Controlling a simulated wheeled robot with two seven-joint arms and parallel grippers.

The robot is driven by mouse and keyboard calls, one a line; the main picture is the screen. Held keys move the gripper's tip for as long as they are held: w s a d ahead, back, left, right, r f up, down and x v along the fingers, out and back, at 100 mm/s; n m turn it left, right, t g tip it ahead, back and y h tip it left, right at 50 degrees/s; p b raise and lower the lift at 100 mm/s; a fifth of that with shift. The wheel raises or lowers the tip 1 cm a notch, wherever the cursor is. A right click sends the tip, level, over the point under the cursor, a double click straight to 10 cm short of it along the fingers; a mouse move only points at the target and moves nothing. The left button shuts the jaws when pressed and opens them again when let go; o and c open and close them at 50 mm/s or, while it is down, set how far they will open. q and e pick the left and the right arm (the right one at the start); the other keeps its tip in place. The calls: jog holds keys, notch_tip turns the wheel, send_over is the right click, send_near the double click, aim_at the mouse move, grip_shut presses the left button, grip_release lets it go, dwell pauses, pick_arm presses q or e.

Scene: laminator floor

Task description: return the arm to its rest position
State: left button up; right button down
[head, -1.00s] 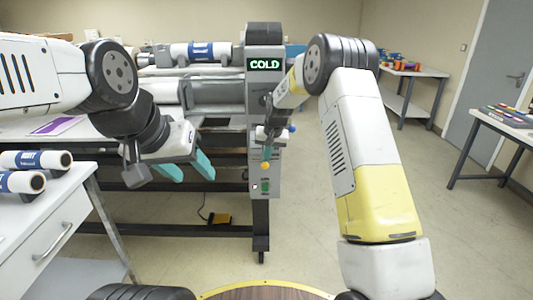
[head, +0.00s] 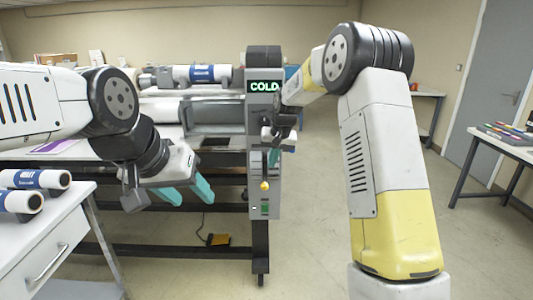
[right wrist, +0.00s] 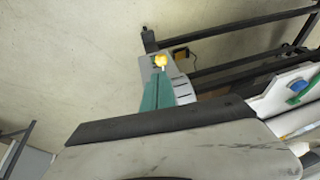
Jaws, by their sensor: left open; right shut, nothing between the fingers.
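My left gripper (head: 187,194) is at the left in the head view, in front of the laminator's frame. Its two teal fingers are apart with nothing between them. My right arm reaches up and forward on the right, its elbow high. My right gripper (head: 273,158) is in front of the laminator's control panel (head: 262,118), partly hidden by its own wrist. In the right wrist view its teal fingers (right wrist: 158,92) are together and empty, in line with a yellow knob (right wrist: 161,61). The knob also shows in the head view (head: 265,185); I cannot tell if they touch.
The laminator (head: 190,108) carries rolls and a lit COLD display (head: 264,87). A white drawer table (head: 50,232) with film rolls stands at left. A side table (head: 505,140) stands at right. A yellow foot pedal (head: 219,239) lies on the floor. Floor at right is open.

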jog(key=s+d+r+t, duration=0.1)
jog(key=s+d+r, duration=0.3)
jog(key=s+r, duration=0.35)
jog(key=s+d+r, duration=0.3)
jog(key=s+r, duration=0.3)
jog(key=s, duration=0.3)
jog(key=s+d, duration=0.2)
jog(key=s, duration=0.9)
jog(key=s+d+f+t, duration=0.1)
jog(key=s+d, duration=0.1)
jog(key=s, duration=0.9)
jog(key=shift+d, duration=0.25)
